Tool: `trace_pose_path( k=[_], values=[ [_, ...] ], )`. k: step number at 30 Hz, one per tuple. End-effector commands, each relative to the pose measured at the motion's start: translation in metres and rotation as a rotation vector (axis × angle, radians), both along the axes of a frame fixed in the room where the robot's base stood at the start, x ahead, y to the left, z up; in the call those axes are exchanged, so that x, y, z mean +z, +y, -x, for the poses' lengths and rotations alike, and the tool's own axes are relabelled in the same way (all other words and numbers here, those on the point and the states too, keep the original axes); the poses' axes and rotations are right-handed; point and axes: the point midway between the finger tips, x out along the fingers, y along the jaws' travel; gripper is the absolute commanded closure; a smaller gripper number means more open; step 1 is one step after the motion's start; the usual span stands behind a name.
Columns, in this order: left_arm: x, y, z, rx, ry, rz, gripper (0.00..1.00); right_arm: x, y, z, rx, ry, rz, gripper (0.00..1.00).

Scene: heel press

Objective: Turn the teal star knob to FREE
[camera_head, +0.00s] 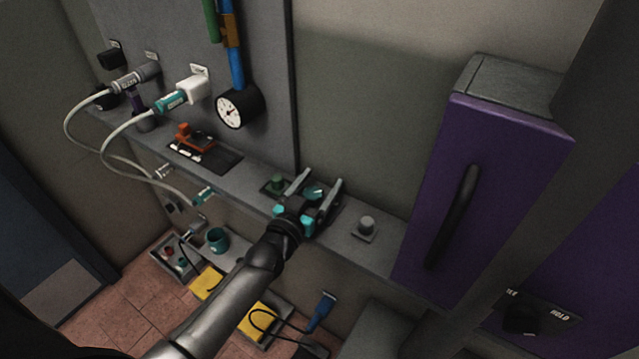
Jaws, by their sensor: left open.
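A small teal knob (315,190) sits on the grey ledge, between the fingers of my left gripper (321,179). Its star shape and any label beside it cannot be made out, as the gripper covers much of it. My left gripper is open, with one finger on each side of the knob. I cannot tell whether the fingers touch it. My right gripper is not in view.
A green knob (277,183) stands just left of the gripper and a grey knob (366,224) to its right. A purple door (480,190) with a black handle rises at right. A dark knob (520,319) lies lower right by a plate reading HOLD.

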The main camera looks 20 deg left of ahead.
Motion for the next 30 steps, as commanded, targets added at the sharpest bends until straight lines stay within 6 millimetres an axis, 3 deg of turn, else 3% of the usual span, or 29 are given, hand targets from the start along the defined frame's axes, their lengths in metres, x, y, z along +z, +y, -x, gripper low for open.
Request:
trace_pose_path(
  k=[7, 27, 30],
  values=[
    [0.0000, -0.0003, -0.0003, 0.000, 0.000, 0.001, 0.20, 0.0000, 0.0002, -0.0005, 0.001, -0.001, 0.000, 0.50],
    [0.0000, -0.0001, 0.0000, 0.000, 0.000, 0.001, 0.95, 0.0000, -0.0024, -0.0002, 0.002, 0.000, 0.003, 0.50],
    [0.0000, -0.0001, 0.0000, 0.000, 0.000, 0.001, 1.00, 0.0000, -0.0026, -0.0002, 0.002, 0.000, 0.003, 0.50]
  ],
)
